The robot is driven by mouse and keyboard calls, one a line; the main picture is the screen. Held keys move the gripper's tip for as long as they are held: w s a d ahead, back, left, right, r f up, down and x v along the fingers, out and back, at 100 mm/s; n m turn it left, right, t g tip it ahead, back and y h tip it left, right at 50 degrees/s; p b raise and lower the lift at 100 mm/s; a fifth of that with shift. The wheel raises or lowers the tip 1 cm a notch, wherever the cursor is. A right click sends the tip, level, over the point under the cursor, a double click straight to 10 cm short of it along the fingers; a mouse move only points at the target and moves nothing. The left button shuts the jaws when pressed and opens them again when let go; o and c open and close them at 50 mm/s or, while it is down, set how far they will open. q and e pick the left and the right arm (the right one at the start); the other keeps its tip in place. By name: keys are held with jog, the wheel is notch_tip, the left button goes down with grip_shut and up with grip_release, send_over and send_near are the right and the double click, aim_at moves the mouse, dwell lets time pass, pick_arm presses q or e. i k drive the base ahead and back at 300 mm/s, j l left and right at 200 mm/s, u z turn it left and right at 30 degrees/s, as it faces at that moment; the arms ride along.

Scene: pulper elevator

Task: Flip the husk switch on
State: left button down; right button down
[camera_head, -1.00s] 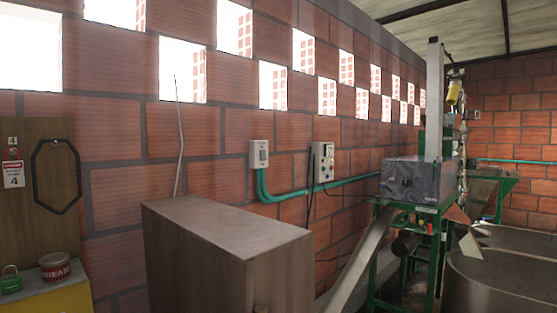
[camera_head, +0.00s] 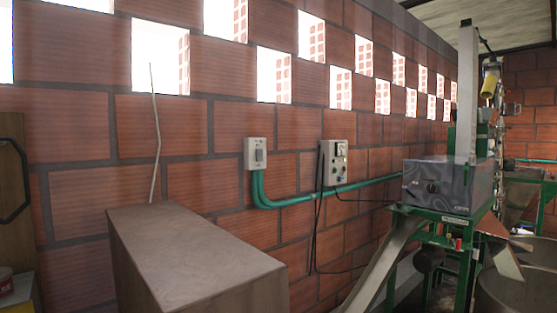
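A pale grey switch box (camera_head: 259,153) with a darker rocker is fixed to the brick wall near the middle of the view. A green conduit (camera_head: 262,193) leaves its underside. To its right hangs a second grey control box (camera_head: 337,162) with knobs or buttons and dark cables. I cannot read a label on either box, so I cannot tell which one is the husk switch or how it is set. Neither of my grippers is in view.
A brown wooden cabinet (camera_head: 190,248) stands against the wall, below and left of the switch box. A pulper machine (camera_head: 452,184) on a green frame with a sloping metal chute (camera_head: 387,262) stands at right. A round tank (camera_head: 515,290) is at lower right.

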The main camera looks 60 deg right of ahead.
aim_at(259, 152)
jog(key=l, duration=1.25)
jog(key=k+l, duration=0.15)
jog(key=l, duration=2.3)
jog(key=k, duration=0.05)
